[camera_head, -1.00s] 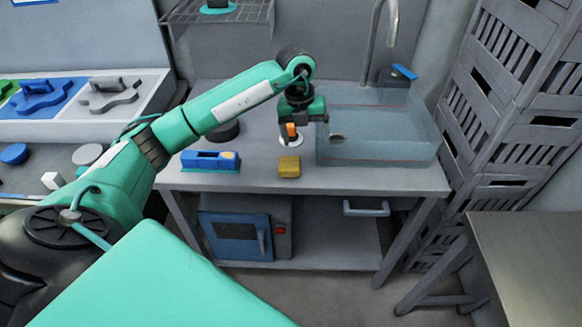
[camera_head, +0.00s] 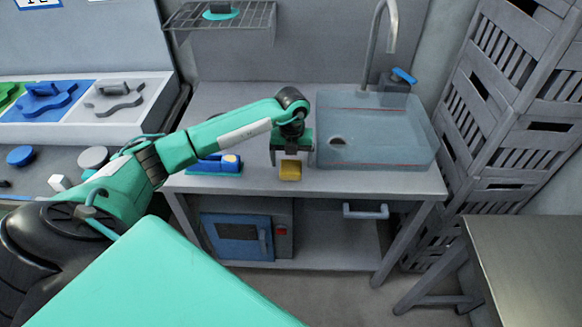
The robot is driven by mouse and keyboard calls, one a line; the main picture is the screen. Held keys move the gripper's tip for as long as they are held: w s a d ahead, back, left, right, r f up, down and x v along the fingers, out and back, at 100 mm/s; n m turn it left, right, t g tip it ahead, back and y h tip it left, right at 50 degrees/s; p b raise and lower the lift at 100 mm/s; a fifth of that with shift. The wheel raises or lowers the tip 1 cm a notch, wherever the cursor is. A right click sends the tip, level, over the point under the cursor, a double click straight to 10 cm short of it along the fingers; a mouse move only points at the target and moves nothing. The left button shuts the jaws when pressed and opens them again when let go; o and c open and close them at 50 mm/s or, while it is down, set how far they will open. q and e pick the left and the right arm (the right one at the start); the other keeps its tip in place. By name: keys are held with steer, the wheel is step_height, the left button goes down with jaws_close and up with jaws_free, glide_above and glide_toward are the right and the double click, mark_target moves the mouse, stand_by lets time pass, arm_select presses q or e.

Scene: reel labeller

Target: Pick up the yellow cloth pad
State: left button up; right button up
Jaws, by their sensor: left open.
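The yellow cloth pad (camera_head: 290,171) lies on the grey counter near its front edge, left of the sink. My left gripper (camera_head: 290,158) is open and points down over the pad, with one finger toward each side of it. The gripper partly covers the pad's far side. I cannot tell whether the fingers touch the pad or stay just above it. My right gripper does not show.
A blue device (camera_head: 215,165) sits on the counter just left of the pad, partly behind my left arm. The clear-walled sink (camera_head: 375,140) with its tap (camera_head: 376,40) stands close on the right. A wire shelf (camera_head: 220,17) hangs above the back.

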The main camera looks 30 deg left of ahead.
mark_target(291, 166)
arm_select(q)
step_height(291, 166, down, 2)
steer(key=shift+s+a+f+p, duration=0.1)
steer(key=shift+p, duration=0.2)
steer(key=shift+f, duration=0.45)
steer(key=shift+c, duration=0.5)
steer(key=c, duration=1)
steer(key=shift+o, duration=0.2)
steer(key=shift+r, duration=0.2)
step_height(291, 166, up, 20)
steer(key=b, duration=0.4)
steer(key=shift+f, duration=0.15)
